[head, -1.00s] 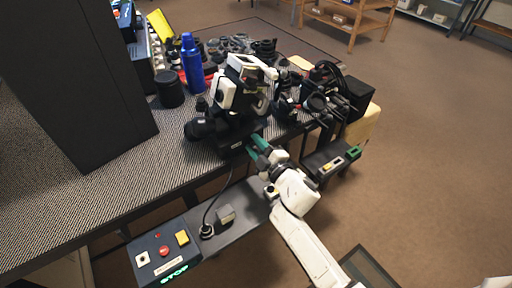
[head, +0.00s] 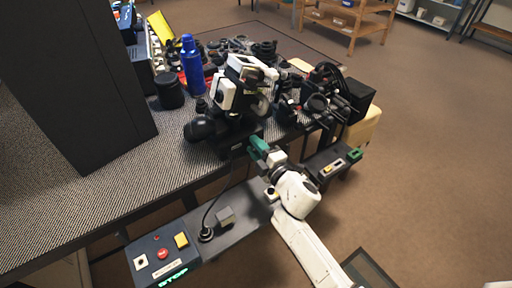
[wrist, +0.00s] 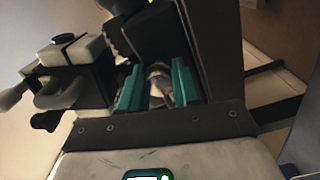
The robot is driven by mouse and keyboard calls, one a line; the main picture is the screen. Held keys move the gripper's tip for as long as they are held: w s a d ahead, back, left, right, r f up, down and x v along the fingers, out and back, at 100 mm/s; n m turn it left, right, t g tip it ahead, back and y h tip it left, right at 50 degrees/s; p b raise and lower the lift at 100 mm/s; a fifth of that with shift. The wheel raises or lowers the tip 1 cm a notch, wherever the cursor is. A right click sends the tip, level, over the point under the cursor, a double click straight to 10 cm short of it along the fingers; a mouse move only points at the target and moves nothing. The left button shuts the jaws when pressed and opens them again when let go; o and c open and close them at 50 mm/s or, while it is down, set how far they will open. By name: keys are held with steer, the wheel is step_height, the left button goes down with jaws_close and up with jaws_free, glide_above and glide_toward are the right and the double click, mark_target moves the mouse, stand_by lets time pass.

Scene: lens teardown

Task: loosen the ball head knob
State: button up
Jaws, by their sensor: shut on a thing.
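My gripper (head: 258,146) has green fingers and is at the front edge of the table, below the black and white device (head: 238,90). In the wrist view its two green fingers (wrist: 158,88) stand on either side of a small pale, rounded knob-like part (wrist: 159,80), shut on it. I take this part to be the ball head knob; in the head view my gripper hides it. A black block-shaped body (wrist: 165,35) rises right behind the fingers. A black clamp with a white block (wrist: 72,50) is at the left in the wrist view.
A blue bottle (head: 192,66) and a black cylinder (head: 169,90) stand left of the device. Several lens parts crowd the table (head: 90,205) behind. A control box with a STOP sign (head: 163,253) sits front left. Black gear (head: 325,95) is close on the right.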

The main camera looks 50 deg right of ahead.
steer(key=shift+a, duration=0.1)
steer(key=o, duration=1.1)
steer(key=shift+c, duration=0.2)
steer(key=shift+s, duration=0.1)
steer(key=b+v, duration=0.1)
steer(key=v, duration=0.9)
steer(key=shift+s+b, duration=0.3)
steer(key=shift+b, duration=0.1)
